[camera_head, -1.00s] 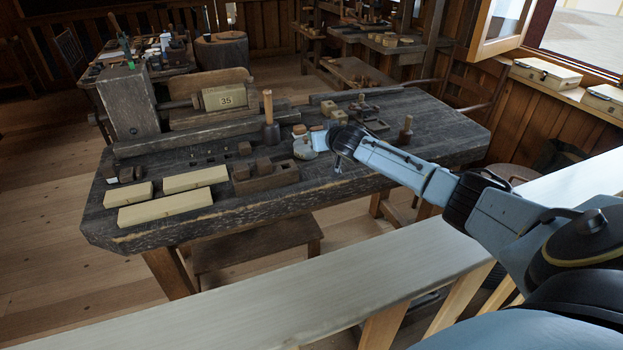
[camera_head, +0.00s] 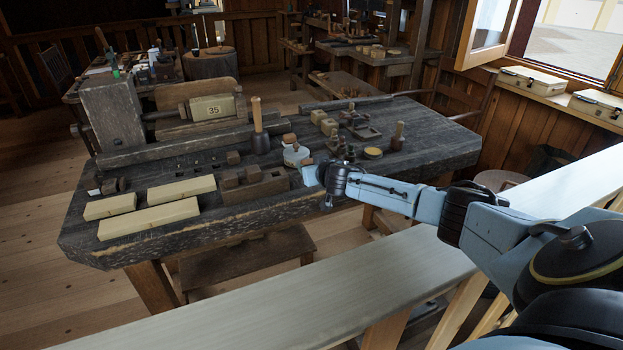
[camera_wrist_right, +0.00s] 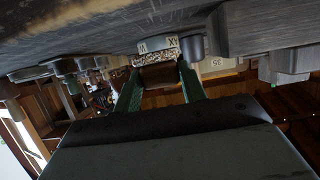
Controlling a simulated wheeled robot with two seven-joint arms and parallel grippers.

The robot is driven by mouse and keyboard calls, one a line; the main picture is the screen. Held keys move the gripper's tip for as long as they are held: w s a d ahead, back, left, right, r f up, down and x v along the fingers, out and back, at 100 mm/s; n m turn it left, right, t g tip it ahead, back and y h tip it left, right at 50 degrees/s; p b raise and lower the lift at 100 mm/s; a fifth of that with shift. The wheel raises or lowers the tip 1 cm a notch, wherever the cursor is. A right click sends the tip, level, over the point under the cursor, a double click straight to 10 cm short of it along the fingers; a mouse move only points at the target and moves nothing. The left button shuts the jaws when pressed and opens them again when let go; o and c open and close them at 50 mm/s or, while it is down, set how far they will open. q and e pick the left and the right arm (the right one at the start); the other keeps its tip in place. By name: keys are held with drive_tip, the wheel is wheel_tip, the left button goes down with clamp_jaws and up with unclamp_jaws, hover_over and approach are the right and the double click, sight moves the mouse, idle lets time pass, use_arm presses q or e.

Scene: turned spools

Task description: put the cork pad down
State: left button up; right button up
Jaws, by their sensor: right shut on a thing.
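My right gripper (camera_head: 307,170) is over the near edge of the dark workbench (camera_head: 400,165), at the end of the arm that comes in from the right. In the right wrist view its two green fingers (camera_wrist_right: 160,80) are shut on a dark brown piece (camera_wrist_right: 160,76), which I take for the cork pad. The pad is hard to make out in the head view. Just beyond the fingers is a pale round thing with lettering (camera_wrist_right: 158,45) and a speckled face; it also shows in the head view (camera_head: 294,156). I cannot tell whether the pad touches it. My left gripper is not in view.
A dark slotted block (camera_head: 255,188) and several pale wooden blocks (camera_head: 150,220) lie left of the gripper. A mallet (camera_head: 259,140) stands behind. A yellow disc (camera_head: 373,153) and a handled tool (camera_head: 397,137) are to the right. The bench's right end is fairly clear.

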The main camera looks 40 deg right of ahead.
wheel_tip(320, 180, down, 2)
drive_tip(key=shift+f, duration=0.1)
drive_tip(key=shift+f+b, duration=0.3)
drive_tip(key=shift+b, duration=0.1)
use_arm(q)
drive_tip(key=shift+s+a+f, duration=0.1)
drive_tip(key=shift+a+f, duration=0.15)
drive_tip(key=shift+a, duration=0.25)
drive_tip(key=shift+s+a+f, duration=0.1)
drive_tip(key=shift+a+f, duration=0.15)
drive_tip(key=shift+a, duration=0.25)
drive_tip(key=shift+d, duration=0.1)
use_arm(e)
drive_tip(key=shift+f, duration=0.2)
drive_tip(key=o, duration=1)
drive_tip(key=shift+c, duration=0.2)
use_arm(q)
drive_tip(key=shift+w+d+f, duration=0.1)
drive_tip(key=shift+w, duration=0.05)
use_arm(e)
drive_tip(key=shift+r, duration=0.15)
